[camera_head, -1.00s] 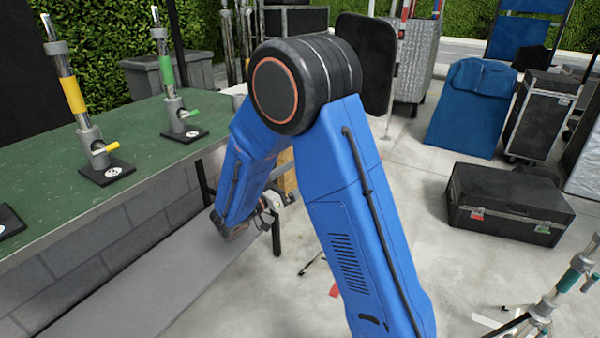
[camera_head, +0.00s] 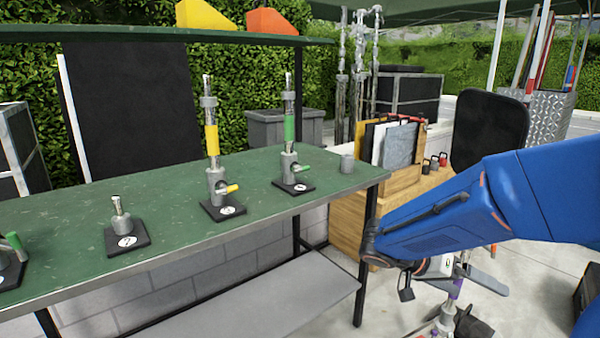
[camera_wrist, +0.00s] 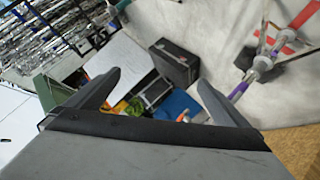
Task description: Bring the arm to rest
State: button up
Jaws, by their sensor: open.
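My blue arm (camera_head: 500,200) reaches in from the right of the head view, with its forearm sloping down to the left. The wrist end hangs beside the right end of the green table, clear of the tabletop. My gripper (camera_wrist: 158,83) shows in the wrist view with two grey fingers spread apart and nothing between them. In the head view the gripper is partly hidden behind the forearm.
The green table (camera_head: 100,215) holds stands with a yellow-banded post (camera_head: 212,140), a green-banded post (camera_head: 289,128) and a short post (camera_head: 121,225). A wooden rack (camera_head: 405,185) stands behind my forearm. A black case (camera_wrist: 174,62) lies on the floor.

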jog(key=s+a+n+t+y, duration=0.5)
jog(key=s+a+n+y, duration=0.4)
jog(key=s+y, duration=0.3)
jog(key=shift+s+a+r+n+t, duration=0.35)
jog(key=shift+s+a, duration=0.5)
jog(key=shift+s, duration=0.85)
jog(key=shift+f, duration=0.1)
